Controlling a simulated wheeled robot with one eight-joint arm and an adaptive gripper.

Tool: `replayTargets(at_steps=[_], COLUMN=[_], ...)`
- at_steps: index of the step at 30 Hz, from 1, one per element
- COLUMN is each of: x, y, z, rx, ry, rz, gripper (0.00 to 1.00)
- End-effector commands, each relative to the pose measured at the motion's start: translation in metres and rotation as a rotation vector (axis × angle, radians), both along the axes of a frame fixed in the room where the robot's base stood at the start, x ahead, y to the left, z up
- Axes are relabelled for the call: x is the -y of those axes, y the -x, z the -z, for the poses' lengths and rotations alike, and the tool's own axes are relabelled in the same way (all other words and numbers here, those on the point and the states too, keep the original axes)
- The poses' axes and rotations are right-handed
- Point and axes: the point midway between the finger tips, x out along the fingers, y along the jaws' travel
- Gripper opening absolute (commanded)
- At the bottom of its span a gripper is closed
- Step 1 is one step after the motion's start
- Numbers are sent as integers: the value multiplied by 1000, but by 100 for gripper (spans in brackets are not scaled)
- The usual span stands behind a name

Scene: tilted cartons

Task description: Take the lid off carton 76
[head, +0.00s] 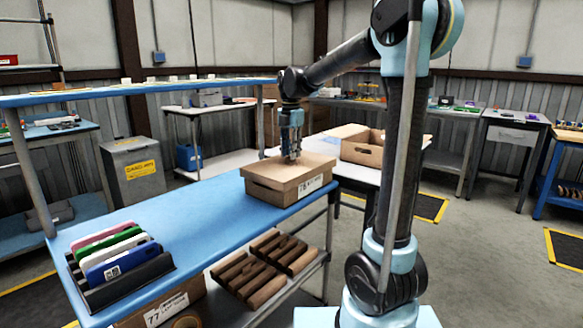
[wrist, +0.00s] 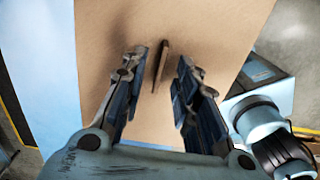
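Carton 76 (head: 258,195), brown with a white label on its side, stands at the far right end of the blue table. Its flat brown lid (head: 266,177) is on it; the lid also fills the middle of the wrist view (wrist: 215,35). A thin upright brown tab (wrist: 161,62) stands on the lid. My gripper (head: 291,157) points down over the lid. In the wrist view its fingers are apart, one on each side of the tab, with gaps between. Whether the fingertips touch the lid cannot be told.
A rack with pink, green, white and blue items (head: 118,255) stands at the blue table's (head: 190,218) near left end. Carton 77 (head: 168,308) and brown slotted trays (head: 262,268) are on the shelf below. An open carton (head: 365,150) sits on a white table behind.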

Motion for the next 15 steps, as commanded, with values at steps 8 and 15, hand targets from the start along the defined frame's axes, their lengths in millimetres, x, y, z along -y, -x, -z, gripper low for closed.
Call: replayTargets(at_steps=[8, 15], x=[0, 0], y=[0, 0], z=[10, 10], rx=[0, 0], ry=[0, 0], rz=[0, 0], gripper=[28, 0])
